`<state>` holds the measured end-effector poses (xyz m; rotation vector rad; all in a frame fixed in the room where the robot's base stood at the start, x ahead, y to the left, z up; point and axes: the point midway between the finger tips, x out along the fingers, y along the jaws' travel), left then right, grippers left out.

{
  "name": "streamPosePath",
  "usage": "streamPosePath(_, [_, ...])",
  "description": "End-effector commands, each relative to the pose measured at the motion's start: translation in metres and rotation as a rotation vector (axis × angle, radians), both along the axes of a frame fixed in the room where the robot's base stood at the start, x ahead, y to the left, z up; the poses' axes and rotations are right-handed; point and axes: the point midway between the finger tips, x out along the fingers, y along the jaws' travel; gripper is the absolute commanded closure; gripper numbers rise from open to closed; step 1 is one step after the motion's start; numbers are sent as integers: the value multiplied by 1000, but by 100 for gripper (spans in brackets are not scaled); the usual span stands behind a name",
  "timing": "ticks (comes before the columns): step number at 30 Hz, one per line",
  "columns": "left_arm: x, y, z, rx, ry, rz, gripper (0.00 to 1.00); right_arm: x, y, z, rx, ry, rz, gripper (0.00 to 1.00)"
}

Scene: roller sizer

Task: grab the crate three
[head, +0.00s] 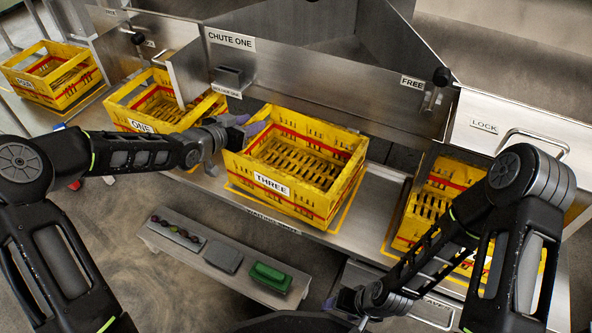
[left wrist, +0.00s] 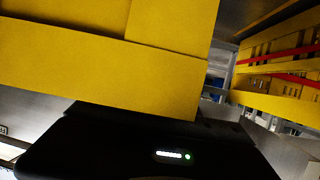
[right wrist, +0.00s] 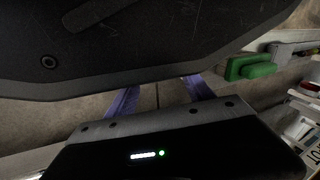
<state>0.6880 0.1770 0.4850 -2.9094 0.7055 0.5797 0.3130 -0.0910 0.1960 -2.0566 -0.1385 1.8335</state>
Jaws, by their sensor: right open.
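Crate three is a yellow slatted crate (head: 318,203) with a red stripe inside and a THREE label on its front. It stands on the metal shelf in the middle of the head view. My right gripper (head: 345,299) is low, in front of the shelf and away from the crate. Its purple fingers are apart and empty in the right wrist view (right wrist: 160,95).
Crate ONE (head: 118,115) stands to the left, with another yellow crate (head: 22,88) at the far left. A further crate (head: 405,232) is at the right, partly behind my right arm. A low bench (head: 188,254) in front holds a green block (head: 270,277) and a grey block (head: 223,257).

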Motion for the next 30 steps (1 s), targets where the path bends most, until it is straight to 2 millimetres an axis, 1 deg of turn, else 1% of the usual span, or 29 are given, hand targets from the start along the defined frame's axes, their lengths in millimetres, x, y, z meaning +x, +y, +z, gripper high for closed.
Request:
streamPosePath(14, [0, 0, 1, 0, 0, 1, 64, 0, 0, 1, 0, 1, 0, 39])
streamPosePath(27, [0, 0, 1, 0, 0, 1, 100, -1, 0, 0, 0, 1, 0, 39])
streamPosePath(30, [0, 0, 1, 0, 0, 1, 100, 0, 0, 0, 0, 1, 0, 39])
